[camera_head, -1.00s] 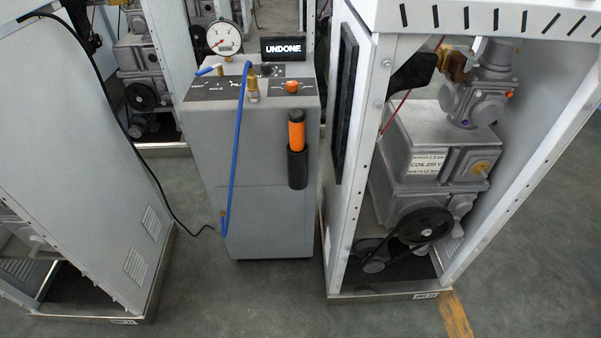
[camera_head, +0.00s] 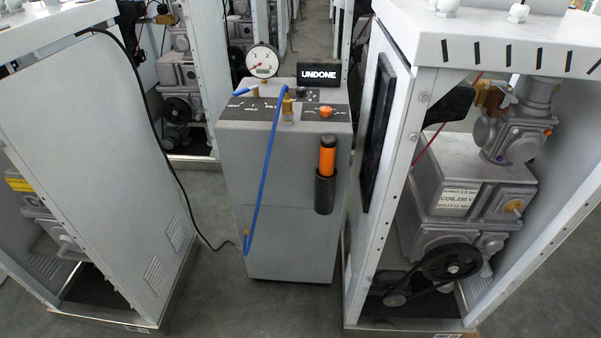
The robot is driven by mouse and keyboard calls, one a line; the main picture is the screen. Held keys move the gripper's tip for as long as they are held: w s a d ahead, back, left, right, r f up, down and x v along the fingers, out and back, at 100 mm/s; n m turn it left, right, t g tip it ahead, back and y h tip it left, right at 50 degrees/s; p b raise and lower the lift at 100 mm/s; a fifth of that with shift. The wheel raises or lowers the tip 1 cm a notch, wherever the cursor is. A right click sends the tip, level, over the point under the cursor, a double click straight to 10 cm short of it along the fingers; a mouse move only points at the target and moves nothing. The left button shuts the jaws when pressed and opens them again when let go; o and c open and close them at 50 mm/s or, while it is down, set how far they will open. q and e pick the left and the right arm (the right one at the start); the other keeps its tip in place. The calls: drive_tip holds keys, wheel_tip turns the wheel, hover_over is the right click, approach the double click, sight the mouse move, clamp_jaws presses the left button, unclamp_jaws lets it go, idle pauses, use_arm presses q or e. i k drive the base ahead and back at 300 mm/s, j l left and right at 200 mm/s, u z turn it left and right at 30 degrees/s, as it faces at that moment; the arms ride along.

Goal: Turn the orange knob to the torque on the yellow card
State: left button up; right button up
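An orange knob (camera_head: 326,111) sits on the dark top panel of the grey console (camera_head: 290,240). Its scale marks are too small to read. A small orange-yellow round part (camera_head: 515,207) shows on the grey unit in the right frame, beside a white label reading COIL 230 V. A yellow patch (camera_head: 20,185) shows on a unit in the left frame; I cannot tell whether it is the yellow card, and no text on it is readable. Neither of my grippers is in view.
White dispenser frames (camera_head: 95,150) stand close on both sides. Some floor is clear in front.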

sight(325, 111)
drive_tip(key=i+j+z, duration=0.1)
drive_tip(key=i, duration=0.35)
drive_tip(key=i+j+z, duration=0.15)
drive_tip(key=i, duration=0.3)
